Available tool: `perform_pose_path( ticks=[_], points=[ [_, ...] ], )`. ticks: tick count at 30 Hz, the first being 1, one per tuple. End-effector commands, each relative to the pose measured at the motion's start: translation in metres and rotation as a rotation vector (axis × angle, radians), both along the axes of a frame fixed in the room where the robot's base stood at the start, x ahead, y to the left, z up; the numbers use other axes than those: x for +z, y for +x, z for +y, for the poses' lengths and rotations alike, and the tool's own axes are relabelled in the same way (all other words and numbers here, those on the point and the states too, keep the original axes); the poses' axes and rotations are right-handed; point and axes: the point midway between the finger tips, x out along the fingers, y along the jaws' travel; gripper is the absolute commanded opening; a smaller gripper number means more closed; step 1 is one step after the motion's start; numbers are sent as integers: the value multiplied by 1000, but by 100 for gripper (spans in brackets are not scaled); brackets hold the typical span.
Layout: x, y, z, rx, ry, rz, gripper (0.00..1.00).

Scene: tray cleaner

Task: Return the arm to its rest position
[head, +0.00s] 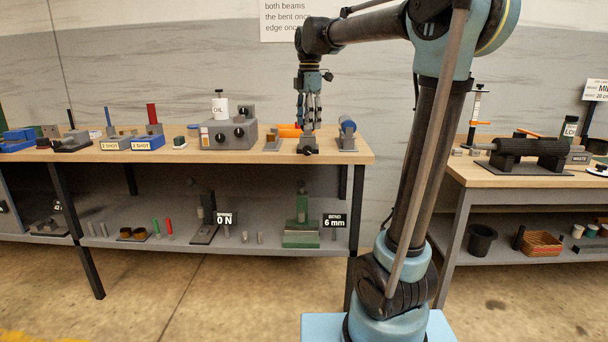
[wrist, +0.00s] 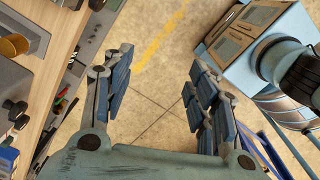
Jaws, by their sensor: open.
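My arm rises from its pale blue base and bends over to the left in the head view. My gripper (head: 308,112) hangs fingers down at the arm's end, in front of the bench's right part in that picture. In the wrist view my gripper (wrist: 160,78) is open, with its blue-padded fingers wide apart. Nothing is between the fingers but bare floor far below. The gripper holds nothing and looks clear of the bench edge.
The long wooden bench (head: 210,150) carries an oil-labelled container (head: 219,108), a grey box with knobs (head: 229,133) and small fixtures. It also shows at the wrist view's left (wrist: 58,50). A second bench (head: 500,178) stands right of my arm. Open floor (wrist: 150,100) lies between.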

Motion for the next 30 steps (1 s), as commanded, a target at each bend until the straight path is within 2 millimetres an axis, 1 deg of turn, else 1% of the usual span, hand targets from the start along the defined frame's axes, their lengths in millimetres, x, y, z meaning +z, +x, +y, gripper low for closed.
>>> perform_pose_path(
  ticks=[5, 8, 12, 14, 18, 23, 27, 29, 30],
  points=[
    [-17, -26, -27, -173, 8, -13, 53],
    [-33, -48, -46, -315, 17, -23, 53],
    [-60, -81, -73, -536, 32, -39, 53],
    [-73, -95, -84, -629, 39, -45, 53],
    [-105, -128, -107, -850, 58, -59, 53],
    [-145, -166, -129, -1097, 84, -74, 53],
    [-184, -199, -145, -1316, 109, -85, 53],
    [-201, -213, -151, -1409, 121, -91, 53],
    [-213, -222, -155, -1471, 130, -94, 53]
  ],
)
